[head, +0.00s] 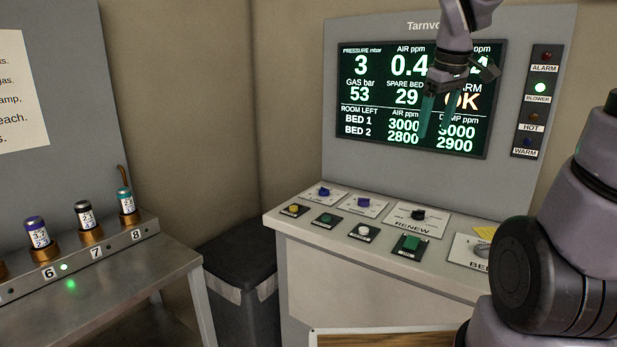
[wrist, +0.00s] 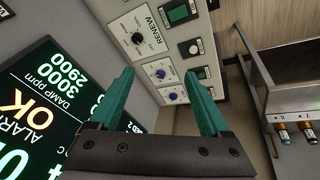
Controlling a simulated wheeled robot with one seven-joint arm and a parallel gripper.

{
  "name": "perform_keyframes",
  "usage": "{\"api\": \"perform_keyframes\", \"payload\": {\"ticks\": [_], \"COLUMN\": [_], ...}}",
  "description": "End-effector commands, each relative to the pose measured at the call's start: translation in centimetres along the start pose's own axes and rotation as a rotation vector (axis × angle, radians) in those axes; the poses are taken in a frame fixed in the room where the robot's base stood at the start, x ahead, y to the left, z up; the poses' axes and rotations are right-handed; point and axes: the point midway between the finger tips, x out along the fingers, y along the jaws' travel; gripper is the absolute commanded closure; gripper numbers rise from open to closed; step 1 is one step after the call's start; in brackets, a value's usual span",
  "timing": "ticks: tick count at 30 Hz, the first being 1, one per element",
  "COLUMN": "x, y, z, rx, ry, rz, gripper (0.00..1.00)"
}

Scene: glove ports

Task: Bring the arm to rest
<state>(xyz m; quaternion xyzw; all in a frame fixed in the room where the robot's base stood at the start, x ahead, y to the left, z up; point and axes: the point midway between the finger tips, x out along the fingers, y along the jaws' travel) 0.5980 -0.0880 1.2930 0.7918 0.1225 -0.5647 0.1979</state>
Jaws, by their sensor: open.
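My gripper (head: 437,115) hangs in front of the display screen (head: 362,92) in the head view, its teal fingers pointing down and covering part of the readings. In the wrist view my gripper (wrist: 158,85) shows two teal fingers spread apart with nothing between them. It is above the control panel and touches none of its knobs or buttons that I can see. My arm enters the head view at the top and fills the right side.
The sloped control panel (head: 345,212) carries several knobs and buttons, including the RENEW knob (head: 418,214) and a green button (head: 411,242). At left a metal bench (head: 150,275) holds several labelled vials. A black bin (head: 236,280) stands between them. The green BLOWER light (head: 540,87) is lit.

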Motion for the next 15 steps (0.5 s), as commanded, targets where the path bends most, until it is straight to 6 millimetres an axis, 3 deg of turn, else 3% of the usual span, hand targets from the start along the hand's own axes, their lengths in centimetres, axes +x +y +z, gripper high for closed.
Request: {"api": "perform_keyframes", "payload": {"ticks": [6, 15], "x": [-4.4, -7.3], "y": [-3.4, -6.9], "z": [3.7, 7.8], "rx": [0.367, 0.769], "ry": [0.139, 0.273], "rz": [-0.029, -0.157], "gripper": [0.19, 0.19]}}
